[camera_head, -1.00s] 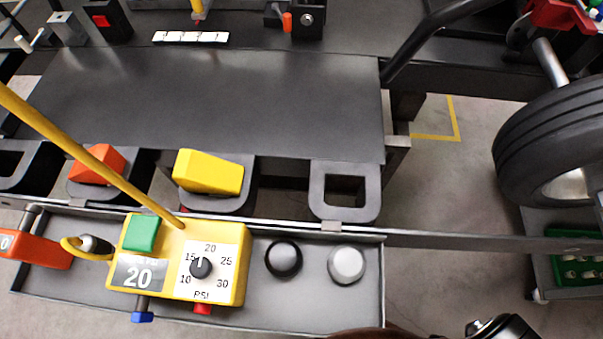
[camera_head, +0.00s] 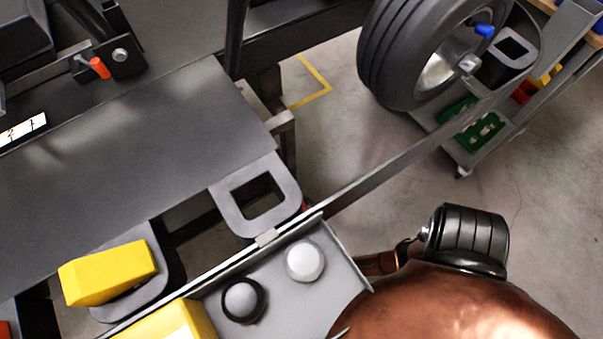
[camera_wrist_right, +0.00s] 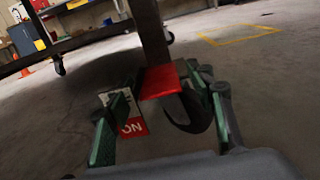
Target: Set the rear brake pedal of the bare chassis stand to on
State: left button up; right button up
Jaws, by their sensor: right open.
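In the right wrist view, a red pedal plate (camera_wrist_right: 160,82) sits at the foot of a dark upright leg, beside a black caster wheel (camera_wrist_right: 188,110). A white and red label (camera_wrist_right: 131,122) reading ON stands just left of it, partly behind a finger. My right gripper (camera_wrist_right: 165,108) is open, with its green fingers on either side of the pedal and caster. I cannot tell whether a finger touches the pedal. The head view shows the chassis stand's flat black floor panel (camera_head: 120,150); the pedal is not clearly visible there. My left gripper is not in view.
A grey tray (camera_head: 325,290) with two round knobs hangs along the stand's near side. A yellow block (camera_head: 108,272) sits in a holder. A tyre (camera_head: 410,50) and a cart (camera_head: 470,160) stand at right. Open floor (camera_head: 530,200) lies around the cart.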

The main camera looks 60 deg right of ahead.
jog(key=shift+c, duration=0.6)
grip_shut()
